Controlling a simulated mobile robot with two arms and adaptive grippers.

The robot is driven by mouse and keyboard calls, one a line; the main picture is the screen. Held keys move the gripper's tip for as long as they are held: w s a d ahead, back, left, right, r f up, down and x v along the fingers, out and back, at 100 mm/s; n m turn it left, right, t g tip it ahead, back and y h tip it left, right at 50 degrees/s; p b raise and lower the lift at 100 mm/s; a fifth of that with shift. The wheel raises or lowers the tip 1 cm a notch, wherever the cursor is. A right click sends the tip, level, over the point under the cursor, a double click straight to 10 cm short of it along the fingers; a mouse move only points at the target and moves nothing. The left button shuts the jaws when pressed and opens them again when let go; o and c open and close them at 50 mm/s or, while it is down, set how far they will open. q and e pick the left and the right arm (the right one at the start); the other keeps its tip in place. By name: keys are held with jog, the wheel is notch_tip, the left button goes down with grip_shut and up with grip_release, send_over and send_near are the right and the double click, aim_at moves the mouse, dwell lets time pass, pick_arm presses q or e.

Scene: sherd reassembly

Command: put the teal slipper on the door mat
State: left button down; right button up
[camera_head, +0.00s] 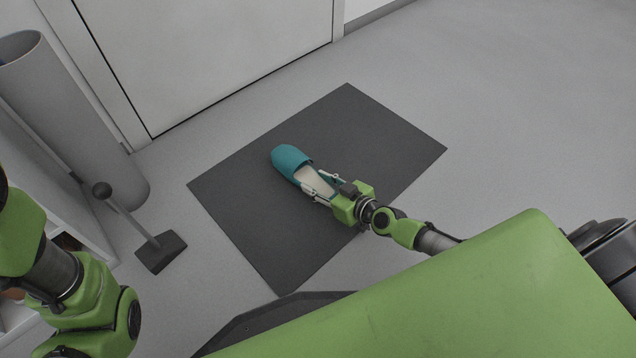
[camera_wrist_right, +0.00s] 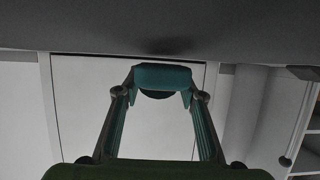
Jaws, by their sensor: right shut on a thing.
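The teal slipper (camera_head: 290,161) has a rounded closed toe and a pale insole. In the head view it lies over the dark grey door mat (camera_head: 355,125), within its edges, toe toward the upper left. My right gripper (camera_head: 325,184) is shut on the slipper at its open heel end. In the right wrist view the slipper (camera_wrist_right: 162,76) shows between the two fingers, its toe away from the camera. There it looks a little apart from the dark surface, but I cannot tell its height for sure. My left arm shows at the left edge; its gripper is out of view.
A white door (camera_head: 200,45) stands behind the mat. At the left are a tall grey cylinder (camera_head: 70,110) and a dark-based stand with a ball-topped rod (camera_head: 160,252). The grey floor (camera_head: 520,110) at the right is clear.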

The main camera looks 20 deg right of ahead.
jog(key=shift+f, duration=0.3)
jog(key=o, duration=1.2)
jog(key=shift+c, duration=0.2)
jog(key=shift+r, duration=0.3)
jog(key=shift+r+p, duration=0.5)
jog(key=shift+p, duration=0.15)
jog(key=p+v, duration=0.3)
jog(key=v, duration=0.8)
jog(key=shift+s+d+p, duration=0.2)
jog(key=shift+s+p, duration=0.1)
jog(key=shift+s, duration=0.1)
